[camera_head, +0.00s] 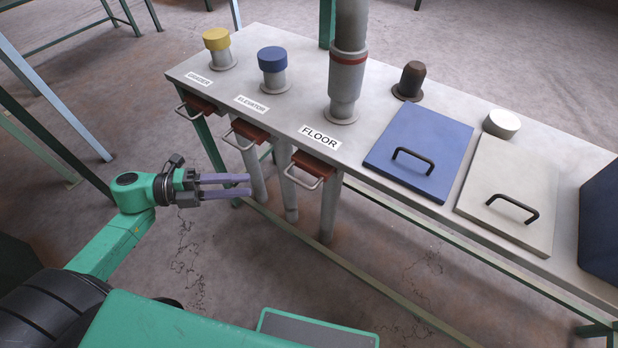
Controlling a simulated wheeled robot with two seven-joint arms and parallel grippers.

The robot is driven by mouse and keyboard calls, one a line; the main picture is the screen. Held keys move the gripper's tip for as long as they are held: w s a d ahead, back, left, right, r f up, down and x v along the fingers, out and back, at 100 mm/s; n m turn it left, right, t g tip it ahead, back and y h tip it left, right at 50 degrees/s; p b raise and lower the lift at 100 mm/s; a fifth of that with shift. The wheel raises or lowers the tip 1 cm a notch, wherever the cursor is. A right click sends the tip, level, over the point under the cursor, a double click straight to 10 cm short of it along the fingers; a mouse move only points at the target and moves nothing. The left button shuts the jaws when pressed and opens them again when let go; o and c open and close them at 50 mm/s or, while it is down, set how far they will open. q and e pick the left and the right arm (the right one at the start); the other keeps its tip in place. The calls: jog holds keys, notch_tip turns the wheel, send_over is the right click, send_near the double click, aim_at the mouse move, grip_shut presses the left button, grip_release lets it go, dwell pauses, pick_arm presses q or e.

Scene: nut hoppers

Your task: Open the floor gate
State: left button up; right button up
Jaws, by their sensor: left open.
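The floor gate (316,165) is a red-brown slide with a pale metal loop handle, under the table edge below the FLOOR label (320,137). Its handle sticks out toward me. My left gripper (248,186) is open and empty, its two purple fingers pointing right. In the picture it is left of the floor gate's handle and below the elevator gate (249,131), apart from both as far as I can tell. My right gripper is not in view.
The grader gate (200,103) is at the far left. The grey table (400,100) carries a blue hatch (425,140), a white hatch (512,185), coloured caps and a thick grey pipe (347,70). Pipes run down under the gates. Floor before the table is clear.

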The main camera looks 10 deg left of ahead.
aim_at(297, 180)
pick_arm(q)
jog(key=x, duration=1.3)
jog(key=shift+w+d, duration=0.1)
grip_shut()
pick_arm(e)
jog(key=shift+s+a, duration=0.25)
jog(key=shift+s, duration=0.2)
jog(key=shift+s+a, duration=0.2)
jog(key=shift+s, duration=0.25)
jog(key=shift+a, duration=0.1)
